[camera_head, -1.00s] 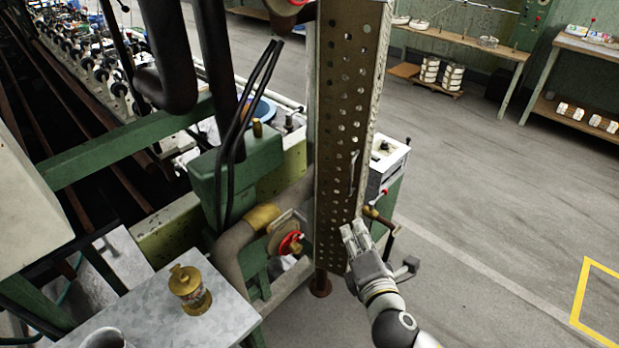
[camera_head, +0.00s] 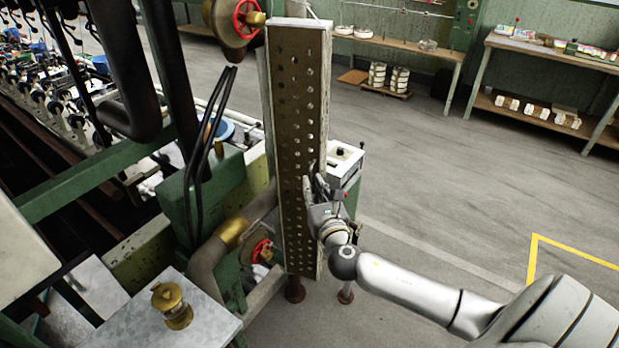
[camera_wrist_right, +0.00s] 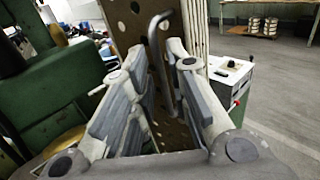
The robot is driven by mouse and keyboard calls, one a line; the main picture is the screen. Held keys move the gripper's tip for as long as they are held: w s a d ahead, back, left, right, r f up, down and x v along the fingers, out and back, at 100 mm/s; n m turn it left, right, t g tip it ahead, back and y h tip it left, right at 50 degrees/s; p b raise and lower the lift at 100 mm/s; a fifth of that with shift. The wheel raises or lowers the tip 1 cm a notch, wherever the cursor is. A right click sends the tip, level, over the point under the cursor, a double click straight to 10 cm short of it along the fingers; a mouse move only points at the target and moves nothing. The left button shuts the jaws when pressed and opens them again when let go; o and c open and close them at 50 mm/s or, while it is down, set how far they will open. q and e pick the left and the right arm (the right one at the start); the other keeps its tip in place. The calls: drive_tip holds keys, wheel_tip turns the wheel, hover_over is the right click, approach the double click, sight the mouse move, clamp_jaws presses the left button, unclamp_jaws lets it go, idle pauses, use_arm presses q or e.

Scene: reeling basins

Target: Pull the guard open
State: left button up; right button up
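The guard (camera_head: 288,100) is a tall, narrow perforated metal panel standing upright in the middle of the head view. It also shows in the right wrist view (camera_wrist_right: 122,22). A thin bent metal handle (camera_wrist_right: 158,62) on its face shows in the right wrist view. My right gripper (camera_head: 313,183) is in front of the panel's lower right part. In the right wrist view its fingers (camera_wrist_right: 150,68) are apart, with the handle in the gap between them. I cannot tell whether either finger touches the handle. My left gripper is not in view.
Pipes with red valve wheels (camera_head: 258,251) stand left of the guard. A white control box (camera_head: 345,163) stands close behind it on the right. The floor (camera_head: 430,160) to the right is open.

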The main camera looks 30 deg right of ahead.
drive_tip(key=shift+x, duration=1.65)
drive_tip(key=shift+c, duration=0.4)
clamp_jaws()
